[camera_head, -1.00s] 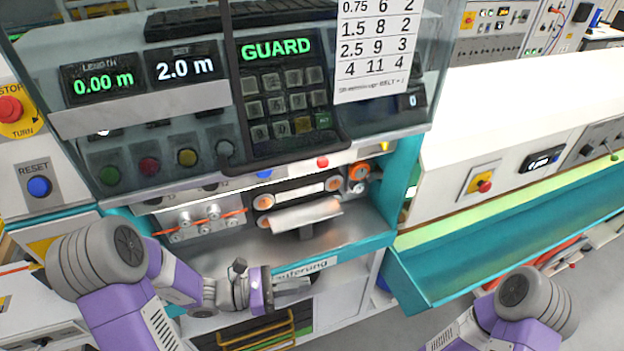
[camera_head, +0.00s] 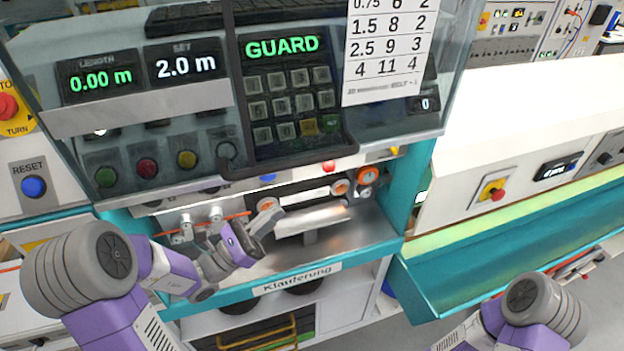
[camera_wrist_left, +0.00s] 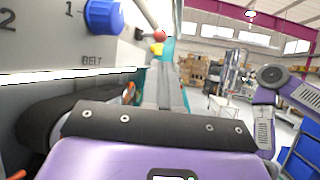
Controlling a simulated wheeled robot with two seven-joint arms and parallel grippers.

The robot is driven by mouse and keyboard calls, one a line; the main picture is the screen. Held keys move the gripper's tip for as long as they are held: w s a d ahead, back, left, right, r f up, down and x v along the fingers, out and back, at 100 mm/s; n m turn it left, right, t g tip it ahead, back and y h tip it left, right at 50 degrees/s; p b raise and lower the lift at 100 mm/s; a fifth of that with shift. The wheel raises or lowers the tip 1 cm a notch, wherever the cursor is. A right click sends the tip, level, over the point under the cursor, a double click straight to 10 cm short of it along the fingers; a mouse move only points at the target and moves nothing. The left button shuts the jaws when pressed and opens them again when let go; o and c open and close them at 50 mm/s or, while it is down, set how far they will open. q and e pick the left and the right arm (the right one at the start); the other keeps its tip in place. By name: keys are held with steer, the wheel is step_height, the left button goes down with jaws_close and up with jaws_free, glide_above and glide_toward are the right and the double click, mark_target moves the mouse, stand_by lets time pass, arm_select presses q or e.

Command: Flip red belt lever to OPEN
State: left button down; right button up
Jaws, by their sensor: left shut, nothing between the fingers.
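The red belt lever shows as a small red knob (camera_head: 329,167) under the front edge of the machine's panel. In the left wrist view its red ball (camera_wrist_left: 160,35) sits at the end of a pale rod, to the right of the BELT label. My left gripper (camera_head: 269,213) is shut and empty. It is in front of the roller bay, below and to the left of the red knob. In the left wrist view the closed fingers (camera_wrist_left: 165,85) point forward below the red ball, apart from it. My right gripper is out of view; only part of that arm shows.
A blue knob (camera_wrist_left: 103,18) is left of the lever, and a yellow knob (camera_wrist_left: 157,49) is just beyond it. Belt rollers (camera_head: 318,215) lie beside my left gripper. A clear guard pane (camera_head: 405,120) hangs above. The display reads GUARD (camera_head: 282,47).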

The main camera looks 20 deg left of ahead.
mark_target(329, 167)
arm_select(q)
steer(key=x, duration=1.1)
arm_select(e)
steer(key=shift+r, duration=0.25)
arm_select(q)
steer(key=shift+w+d, duration=0.15)
steer(key=shift+d, duration=0.1)
steer(key=shift+d, duration=0.2)
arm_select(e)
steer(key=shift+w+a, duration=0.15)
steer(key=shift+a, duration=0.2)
